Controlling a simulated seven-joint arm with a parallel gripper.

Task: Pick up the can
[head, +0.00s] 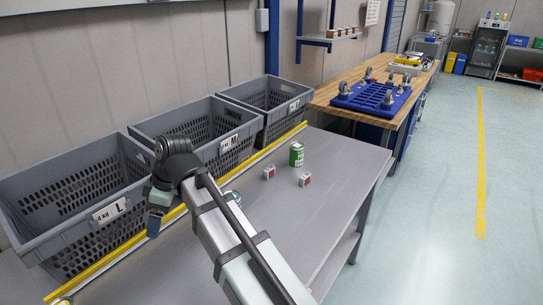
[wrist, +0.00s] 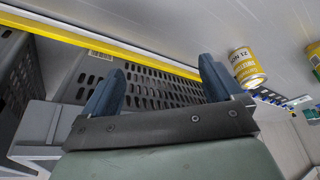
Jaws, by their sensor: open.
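A green and white can (head: 297,154) stands upright on the grey table, toward its far end. Part of another can-like thing (head: 232,196) shows behind my arm, mostly hidden. In the wrist view a yellow can with a white label (wrist: 246,67) lies to the right of my gripper's right finger, apart from it. Another can (wrist: 315,56) is cut off at the right edge. My gripper (wrist: 162,66) is open, with nothing between its two blue fingers. In the head view my gripper (head: 154,224) is over the table's left side, near the yellow edge strip.
Two small red-and-white boxes (head: 269,172) (head: 305,180) stand near the green can. Grey perforated crates (head: 110,211) line the table's left side behind a yellow strip (head: 290,136). A wooden bench (head: 345,80) with a blue rack stands beyond. The table's right part is clear.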

